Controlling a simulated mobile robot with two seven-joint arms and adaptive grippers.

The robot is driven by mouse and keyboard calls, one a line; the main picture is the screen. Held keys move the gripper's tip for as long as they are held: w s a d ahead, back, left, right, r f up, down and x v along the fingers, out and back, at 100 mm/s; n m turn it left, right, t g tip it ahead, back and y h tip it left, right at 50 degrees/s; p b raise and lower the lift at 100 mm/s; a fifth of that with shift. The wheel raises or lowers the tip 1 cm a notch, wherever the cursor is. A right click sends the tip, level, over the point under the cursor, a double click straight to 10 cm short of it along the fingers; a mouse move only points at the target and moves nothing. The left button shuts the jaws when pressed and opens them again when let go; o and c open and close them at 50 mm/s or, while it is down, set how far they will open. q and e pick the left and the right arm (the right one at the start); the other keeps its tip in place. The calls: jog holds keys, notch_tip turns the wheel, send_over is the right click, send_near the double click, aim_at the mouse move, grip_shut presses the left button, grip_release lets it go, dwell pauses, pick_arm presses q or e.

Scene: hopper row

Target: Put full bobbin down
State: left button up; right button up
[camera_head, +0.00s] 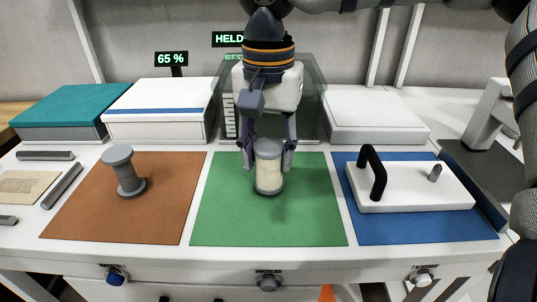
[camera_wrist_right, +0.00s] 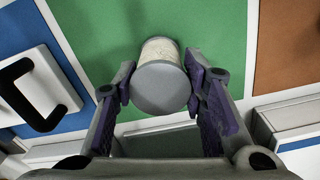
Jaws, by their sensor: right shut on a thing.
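The full bobbin (camera_head: 268,170), wound with cream thread between grey end discs, is upright over the green mat (camera_head: 225,220). My right gripper (camera_head: 268,158) comes down from above and is shut on it, a finger on each side. In the right wrist view the bobbin (camera_wrist_right: 162,85) sits between the two fingertips (camera_wrist_right: 160,88), its grey end disc facing the camera. A shadow lies on the mat near it; I cannot tell whether its base touches the mat. My left gripper is not in view.
An empty grey bobbin (camera_head: 124,172) stands on the brown mat (camera_head: 165,215) at left. A white plate with a black handle (camera_head: 415,188) lies on the blue mat (camera_head: 400,230) at right. White boxes (camera_head: 375,117) line the back. Green mat around the bobbin is clear.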

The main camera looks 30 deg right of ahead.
jog(key=shift+f, duration=0.45)
jog(key=shift+f, duration=0.1)
jog(key=o, duration=1.3)
notch_tip(320, 180, up, 12)
jog(key=shift+r, duration=0.15)
